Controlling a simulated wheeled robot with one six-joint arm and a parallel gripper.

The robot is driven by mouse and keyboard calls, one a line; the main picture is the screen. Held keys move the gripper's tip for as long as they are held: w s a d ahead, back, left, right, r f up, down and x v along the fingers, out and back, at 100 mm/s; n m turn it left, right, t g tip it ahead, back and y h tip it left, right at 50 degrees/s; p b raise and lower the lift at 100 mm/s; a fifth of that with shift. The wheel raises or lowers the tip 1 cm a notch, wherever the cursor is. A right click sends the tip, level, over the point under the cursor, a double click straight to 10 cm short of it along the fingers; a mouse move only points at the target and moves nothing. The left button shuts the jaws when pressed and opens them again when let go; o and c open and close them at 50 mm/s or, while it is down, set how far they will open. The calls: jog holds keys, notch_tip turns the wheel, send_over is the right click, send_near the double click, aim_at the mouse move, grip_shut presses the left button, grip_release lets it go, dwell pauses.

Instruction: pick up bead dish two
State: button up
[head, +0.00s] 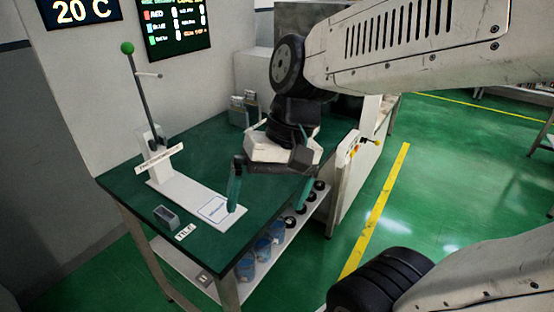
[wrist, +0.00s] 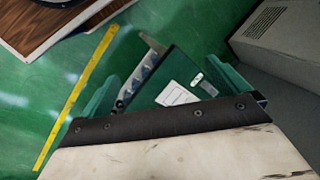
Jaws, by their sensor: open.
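Several blue-filled clear containers (head: 262,248), which look like the bead dishes, stand in a row on the white lower shelf under the green table (head: 212,128). I cannot read which one is dish two. Their row shows small in the wrist view (wrist: 141,74), beside the tabletop edge. My gripper (head: 266,207) hangs above the table's right part, its teal fingers wide apart with nothing between them. The fingers also show in the wrist view (wrist: 162,70). In the head view, the tabletop and my gripper's right finger hide part of the shelf.
A white stand (head: 180,192) with a green-knobbed rod is on the table. A small grey open box (head: 166,216) and a label are near the front edge. Dark round items (head: 319,185) share the shelf. A white panel (head: 347,178) stands at the right; open green floor lies beyond.

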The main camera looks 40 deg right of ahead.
jog(key=w+d+f+m+t+y, duration=0.2)
jog(key=w+m, duration=0.3)
jog(key=w, duration=0.1)
jog(key=w+d+f+m+t+y, duration=0.1)
jog(key=w+m+t+y, duration=0.1)
jog(key=w+m, duration=0.3)
jog(key=w+d+f+m+t+y, duration=0.2)
jog(key=w+m+y, duration=0.15)
jog(key=w, duration=0.45)
jog(key=w+d+f+m+t+h, duration=0.2)
jog(key=d+f+m, duration=0.2)
jog(key=d+m, duration=0.1)
jog(key=w+d+f+m+t+h, duration=0.2)
jog(key=w+d+f+m, duration=0.1)
jog(key=d, duration=0.4)
jog(key=w+d+f+m+t+h, duration=0.2)
jog(key=d+f+m, duration=0.2)
jog(key=d+m, duration=0.3)
jog(key=shift+w+d+f+m+t+h, duration=0.1)
jog(key=shift+w+f+m+t+h, duration=0.2)
jog(key=shift+w+f+h, duration=0.1)
jog(key=shift+w+f+m+h, duration=0.25)
jog(key=shift+w+f, duration=0.45)
jog(key=shift+w, duration=0.3)
jog(key=x, duration=0.5)
jog(key=shift+w+d+f, duration=0.1)
jog(key=shift+d+f, duration=0.05)
jog(key=shift+f, duration=0.25)
jog(key=c, duration=1)
